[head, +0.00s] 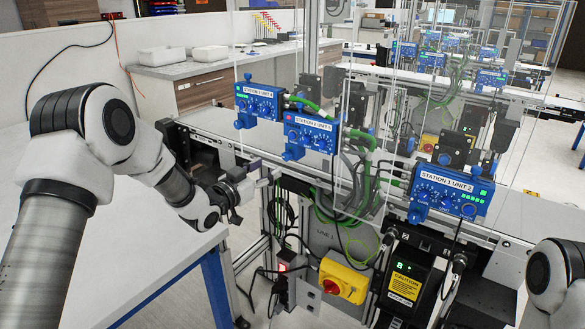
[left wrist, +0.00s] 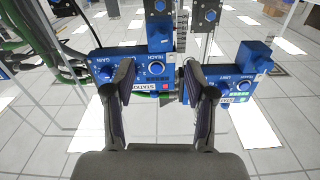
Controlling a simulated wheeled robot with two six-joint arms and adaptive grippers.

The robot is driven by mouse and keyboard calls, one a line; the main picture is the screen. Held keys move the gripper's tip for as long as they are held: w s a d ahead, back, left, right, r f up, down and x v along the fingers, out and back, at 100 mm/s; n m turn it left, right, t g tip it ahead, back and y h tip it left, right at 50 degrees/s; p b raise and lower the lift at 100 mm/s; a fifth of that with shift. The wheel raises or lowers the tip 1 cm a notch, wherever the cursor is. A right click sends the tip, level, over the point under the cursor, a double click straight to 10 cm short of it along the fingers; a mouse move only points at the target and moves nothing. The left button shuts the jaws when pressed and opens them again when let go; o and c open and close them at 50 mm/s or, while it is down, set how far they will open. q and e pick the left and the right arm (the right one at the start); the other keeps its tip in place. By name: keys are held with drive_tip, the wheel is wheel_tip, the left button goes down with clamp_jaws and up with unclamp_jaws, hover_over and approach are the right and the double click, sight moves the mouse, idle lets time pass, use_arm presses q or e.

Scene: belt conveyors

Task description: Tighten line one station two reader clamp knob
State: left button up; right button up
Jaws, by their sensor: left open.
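Several blue reader boxes with dials sit along the conveyor: one labelled Station 1 Unit 2 (head: 450,190) with green lights at right, one with a red light (head: 311,133) in the middle, and one labelled Station 1 Unit 4 (head: 259,101) at left. A blue knob (head: 417,214) is at the lower left of the Unit 2 box; another knob (head: 290,153) is below the middle box. My left gripper (head: 264,178) is open and empty, below and left of the middle box. In the left wrist view its fingers (left wrist: 160,88) frame the red-light box (left wrist: 133,68). My right gripper is out of frame.
Clear panels stand around the boxes. Green hoses (head: 362,140) and cables hang by the middle box. A yellow switch box with a red knob (head: 332,287) and a black caution-labelled unit (head: 403,284) are below. A white table (head: 130,250) lies under my left arm.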

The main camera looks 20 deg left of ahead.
sight(285, 158)
use_arm(q)
drive_tip(key=p+x, duration=0.1)
drive_tip(key=x, duration=0.5)
drive_tip(key=shift+w+d, duration=0.1)
drive_tip(key=shift+w, duration=0.05)
drive_tip(key=shift+w+f, duration=0.1)
drive_tip(key=shift+w, duration=0.15)
clamp_jaws()
